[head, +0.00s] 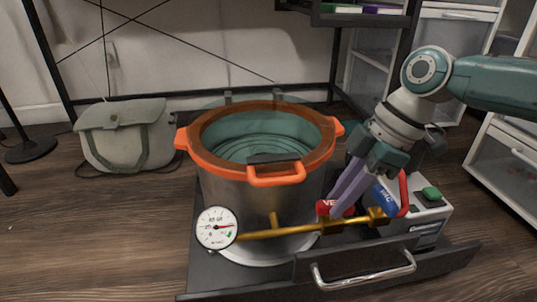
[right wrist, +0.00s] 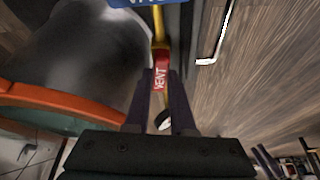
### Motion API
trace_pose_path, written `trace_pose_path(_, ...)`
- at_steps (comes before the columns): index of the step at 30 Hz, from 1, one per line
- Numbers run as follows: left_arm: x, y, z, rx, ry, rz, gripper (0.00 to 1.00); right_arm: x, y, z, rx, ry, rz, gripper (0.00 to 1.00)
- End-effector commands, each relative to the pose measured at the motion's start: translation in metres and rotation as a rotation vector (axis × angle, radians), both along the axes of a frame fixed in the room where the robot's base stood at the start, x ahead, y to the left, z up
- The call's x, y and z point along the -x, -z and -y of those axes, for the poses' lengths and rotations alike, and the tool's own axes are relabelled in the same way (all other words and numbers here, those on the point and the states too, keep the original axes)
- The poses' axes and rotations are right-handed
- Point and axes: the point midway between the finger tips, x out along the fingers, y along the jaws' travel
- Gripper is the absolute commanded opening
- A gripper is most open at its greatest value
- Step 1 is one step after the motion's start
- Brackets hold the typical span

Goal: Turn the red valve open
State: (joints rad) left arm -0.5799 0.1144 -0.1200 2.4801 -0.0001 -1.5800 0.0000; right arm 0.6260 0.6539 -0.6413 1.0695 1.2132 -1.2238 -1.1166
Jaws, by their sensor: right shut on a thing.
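The red valve handle (head: 327,207), marked VENT, is on the brass pipe (head: 285,231) in front of the pot. In the right wrist view the red handle (right wrist: 161,76) lies between the two fingers. My right gripper (head: 346,203) comes down from the upper right and is shut on this handle; its fingers hide part of it. A blue handle (head: 385,199), marked VAC, sits on the same pipe just to the right of my fingers. It also shows at the top of the right wrist view (right wrist: 135,2). My left gripper is not in view.
A steel pot (head: 250,215) with an orange rim stands behind the pipe. A round gauge (head: 216,228) is at the pipe's left end. A pump box (head: 428,215) with a red hose (head: 403,192) is at right. A drawer handle (head: 365,276) is in front; a bag (head: 125,135) lies left.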

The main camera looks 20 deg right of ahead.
Motion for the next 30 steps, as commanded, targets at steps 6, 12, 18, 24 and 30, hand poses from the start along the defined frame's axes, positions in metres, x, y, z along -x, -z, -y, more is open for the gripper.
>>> trace_pose_path(6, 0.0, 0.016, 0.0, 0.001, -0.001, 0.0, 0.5, -0.001, 0.003, 0.0, 0.002, -0.119, 0.0, 0.0)
trace_pose_path(12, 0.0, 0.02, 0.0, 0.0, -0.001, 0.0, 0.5, -0.001, 0.002, 0.001, 0.004, -0.178, -0.001, 0.0)
trace_pose_path(18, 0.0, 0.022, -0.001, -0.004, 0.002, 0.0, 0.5, 0.0, 0.001, 0.001, 0.004, -0.199, -0.003, 0.0)
trace_pose_path(24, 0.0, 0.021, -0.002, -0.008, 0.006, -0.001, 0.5, 0.0, 0.001, 0.001, 0.005, -0.201, -0.003, 0.0)
trace_pose_path(30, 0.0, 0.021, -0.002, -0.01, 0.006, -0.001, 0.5, 0.0, 0.001, 0.001, 0.005, -0.201, -0.003, 0.29)
